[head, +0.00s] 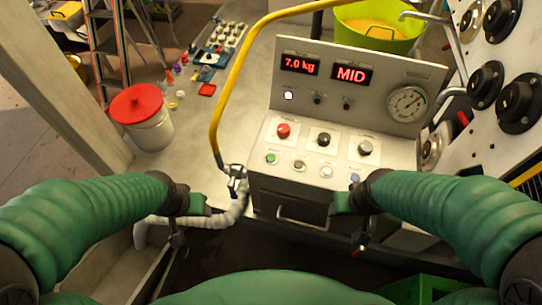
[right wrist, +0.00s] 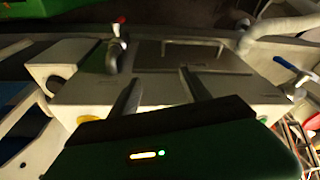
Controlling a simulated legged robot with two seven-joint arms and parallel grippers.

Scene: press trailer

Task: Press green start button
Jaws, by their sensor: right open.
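The green start button (head: 270,158) is at the left end of the lower row on the sloped face of the control panel (head: 322,171) in the head view. My right gripper (head: 341,202) is below and right of the button, near the front right edge of the panel box, apart from the button. In the right wrist view its two fingers (right wrist: 160,90) are apart with nothing between them. My left gripper (head: 197,207) is left of the panel, beside a white hose; its fingers are not clear.
A red mushroom button (head: 283,130) and black knobs (head: 323,139) are close to the green button. Displays read 7.0 kg and MID; a gauge (head: 407,104) is at right. A yellow curved bar (head: 231,95) rises left of the panel. A red-lidded bucket (head: 141,117) stands farther left.

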